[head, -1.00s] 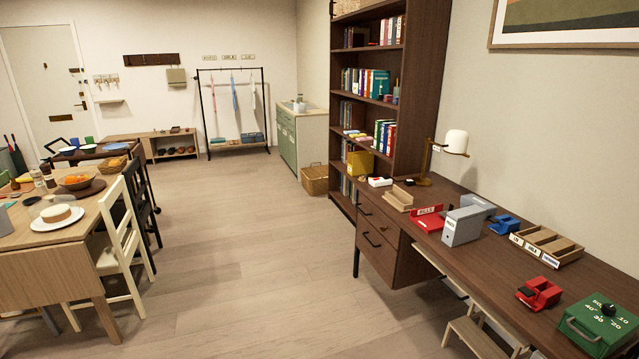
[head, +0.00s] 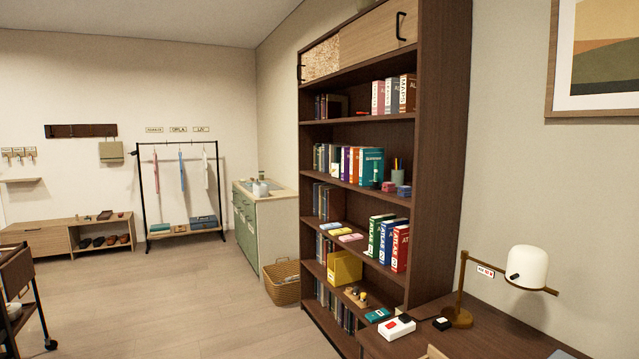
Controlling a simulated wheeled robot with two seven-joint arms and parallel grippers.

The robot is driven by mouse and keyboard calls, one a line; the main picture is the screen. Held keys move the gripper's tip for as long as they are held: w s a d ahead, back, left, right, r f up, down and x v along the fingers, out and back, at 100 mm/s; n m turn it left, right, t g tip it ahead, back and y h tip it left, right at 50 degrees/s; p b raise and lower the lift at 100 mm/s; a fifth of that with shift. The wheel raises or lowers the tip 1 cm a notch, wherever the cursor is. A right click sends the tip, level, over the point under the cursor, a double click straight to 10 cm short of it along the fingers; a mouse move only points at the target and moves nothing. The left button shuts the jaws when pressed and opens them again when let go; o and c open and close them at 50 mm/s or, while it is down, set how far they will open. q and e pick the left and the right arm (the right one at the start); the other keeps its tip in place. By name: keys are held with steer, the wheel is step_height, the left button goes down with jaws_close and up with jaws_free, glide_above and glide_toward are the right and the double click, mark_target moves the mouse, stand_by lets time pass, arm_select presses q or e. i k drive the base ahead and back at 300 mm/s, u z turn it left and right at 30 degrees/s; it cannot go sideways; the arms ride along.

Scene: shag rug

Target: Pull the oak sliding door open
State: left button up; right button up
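The oak sliding door (head: 368,43) is a light wood panel in the top section of the tall dark bookcase (head: 437,150). A black upright bar handle (head: 400,26) sits near its right end. To its left, a speckled, cork-like panel (head: 321,60) fills the rest of the top section, with another black handle (head: 300,68) at its left edge. The space behind both panels is hidden. Neither of my grippers is in view, so nothing of mine touches the door.
The dark desk (head: 490,335) with a lamp (head: 526,267) stands against the bookcase's right side. A wicker basket (head: 283,284) is on the floor left of the bookcase, beside the green cabinet (head: 244,232). The floor (head: 190,305) at left-centre is clear.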

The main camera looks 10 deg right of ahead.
mark_target(393, 25)
steer(key=i, duration=2.2)
steer(key=z, duration=2.5)
